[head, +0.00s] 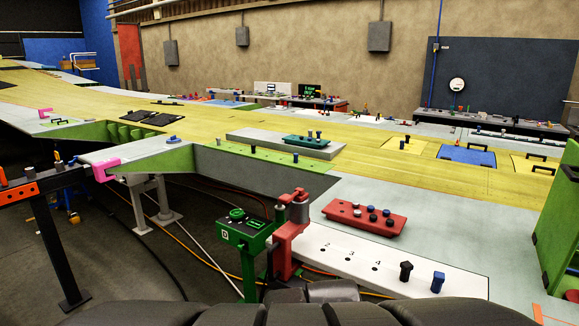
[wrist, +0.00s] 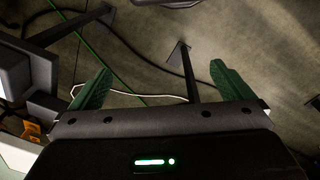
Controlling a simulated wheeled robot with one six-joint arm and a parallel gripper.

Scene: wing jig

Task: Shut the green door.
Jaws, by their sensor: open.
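No green door shows in the wrist view, and my gripper does not show in the head view.
The long yellow-and-grey wing surface (head: 390,165) fills the middle. A white numbered board (head: 375,275), a red tray (head: 362,219) and a green post box (head: 245,232) stand near me. Cables lie on the floor at left. A dark stand (wrist: 187,65) shows ahead of my gripper.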

